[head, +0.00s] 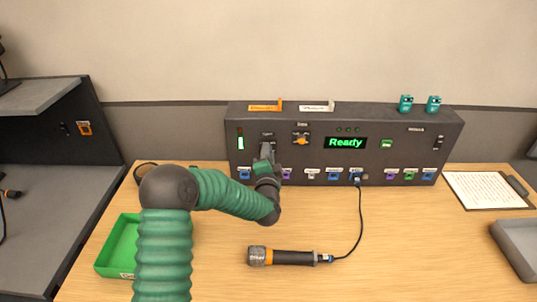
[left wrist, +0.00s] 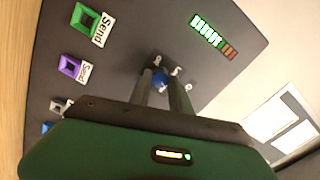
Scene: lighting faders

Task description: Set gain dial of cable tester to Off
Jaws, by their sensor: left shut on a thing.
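The cable tester (head: 400,125) is a long dark box at the back of the table, with a lit "Ready" display. My left gripper (head: 267,148) is at the left part of its front face. In the left wrist view its two fingers are shut on a blue dial (left wrist: 160,79), with small white marks beside it. In the head view my gripper hides this dial, and the label above it is too small to read. An orange dial (head: 301,140) sits just to its right. My right gripper is not in view.
A row of coloured sockets runs along the tester's lower front. A cable from one leads to a microphone (head: 290,257) lying on the table (head: 400,260). A green tray (head: 121,245) stands at the left, a clipboard (head: 485,190) at the right.

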